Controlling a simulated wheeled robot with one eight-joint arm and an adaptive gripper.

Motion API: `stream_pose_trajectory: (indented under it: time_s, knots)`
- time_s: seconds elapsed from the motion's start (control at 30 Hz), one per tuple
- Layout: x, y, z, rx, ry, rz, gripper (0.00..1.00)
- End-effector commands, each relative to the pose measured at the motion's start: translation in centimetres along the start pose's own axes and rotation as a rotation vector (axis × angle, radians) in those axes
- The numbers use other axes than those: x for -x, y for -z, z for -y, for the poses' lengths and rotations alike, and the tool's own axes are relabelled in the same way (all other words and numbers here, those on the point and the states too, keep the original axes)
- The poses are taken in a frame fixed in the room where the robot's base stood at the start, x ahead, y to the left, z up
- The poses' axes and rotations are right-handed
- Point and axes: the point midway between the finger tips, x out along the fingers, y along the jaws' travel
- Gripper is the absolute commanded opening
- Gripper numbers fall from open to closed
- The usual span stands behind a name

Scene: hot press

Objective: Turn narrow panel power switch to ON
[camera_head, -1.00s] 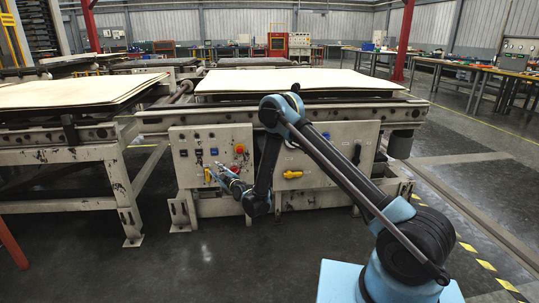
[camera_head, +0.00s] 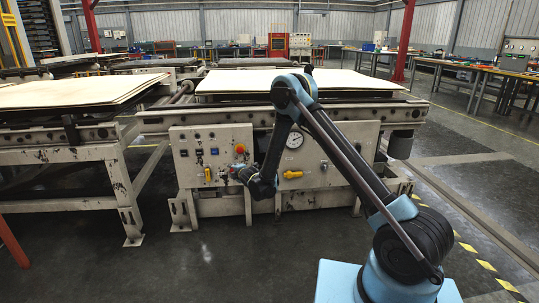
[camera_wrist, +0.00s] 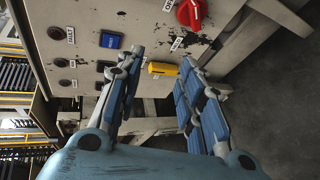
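The knob shows at the top of the wrist view (camera_wrist: 190,13). A yellow handle (camera_head: 207,174) sits low on this panel and shows between my fingers in the wrist view (camera_wrist: 163,69). A blue switch (camera_wrist: 110,41) and several dark buttons sit left of it there. I cannot tell which control is the power switch. My gripper (camera_wrist: 161,57) is open and empty, in front of the panel and apart from it.
A second panel to the right holds a round gauge (camera_head: 295,141) and another yellow handle (camera_head: 292,174). A pale board stack (camera_head: 300,80) lies on the press above. The floor (camera_head: 235,250) in front is clear.

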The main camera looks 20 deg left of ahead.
Motion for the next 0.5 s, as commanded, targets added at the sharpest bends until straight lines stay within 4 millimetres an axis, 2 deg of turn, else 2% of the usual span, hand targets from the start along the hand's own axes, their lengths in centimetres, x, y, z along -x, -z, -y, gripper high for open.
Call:
stream_pose_trajectory:
  time_s: [0.5]
  knots:
    - [2.1, -8.6, -0.7, 0.324, 0.124, 0.239, 0.35]
